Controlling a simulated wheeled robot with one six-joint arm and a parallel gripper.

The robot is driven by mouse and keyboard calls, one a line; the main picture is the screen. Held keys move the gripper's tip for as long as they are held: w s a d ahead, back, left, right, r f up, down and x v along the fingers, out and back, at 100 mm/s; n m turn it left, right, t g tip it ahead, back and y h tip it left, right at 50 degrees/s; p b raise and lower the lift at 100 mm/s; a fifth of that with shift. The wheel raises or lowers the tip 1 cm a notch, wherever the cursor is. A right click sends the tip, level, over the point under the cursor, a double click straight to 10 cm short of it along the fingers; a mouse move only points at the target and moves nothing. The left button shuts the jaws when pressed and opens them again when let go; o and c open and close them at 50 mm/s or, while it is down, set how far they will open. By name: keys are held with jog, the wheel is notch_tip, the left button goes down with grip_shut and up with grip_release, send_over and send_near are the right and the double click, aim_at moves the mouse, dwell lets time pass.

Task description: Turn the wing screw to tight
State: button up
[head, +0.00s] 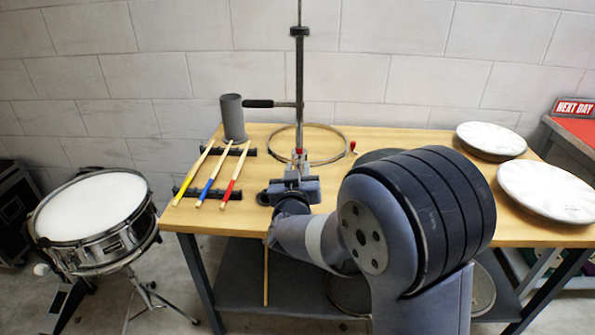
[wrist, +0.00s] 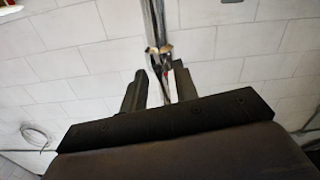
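An upright metal post (head: 299,80) rises from the bench behind my gripper, with a side arm ending in a dark handle (head: 258,104). I cannot make out the wing screw for certain in either view. My gripper (head: 299,160) is at the foot of the post in the head view, pointing away from me. What lies between the fingertips is too small to tell.
Several things lie on the wooden bench (head: 450,210): a rack with yellow, blue (head: 212,178) and red drumsticks on the left, a grey cylinder (head: 233,118), a hoop (head: 342,145), and white discs (head: 548,190) on the right. A snare drum (head: 92,207) stands left of it.

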jog(key=shift+o, duration=0.2)
jog(key=s, duration=1.1)
jog(key=shift+a+b, duration=0.2)
jog(key=shift+b, duration=0.15)
jog(key=shift+w, duration=0.15)
jog(key=w+n+p, duration=0.1)
jog(key=w, duration=0.9)
jog(key=shift+w+d+p, duration=0.2)
jog(key=shift+w+p, duration=0.15)
jog(key=shift+p, duration=0.05)
jog(key=shift+f+b, duration=0.1)
jog(key=shift+b, duration=0.2)
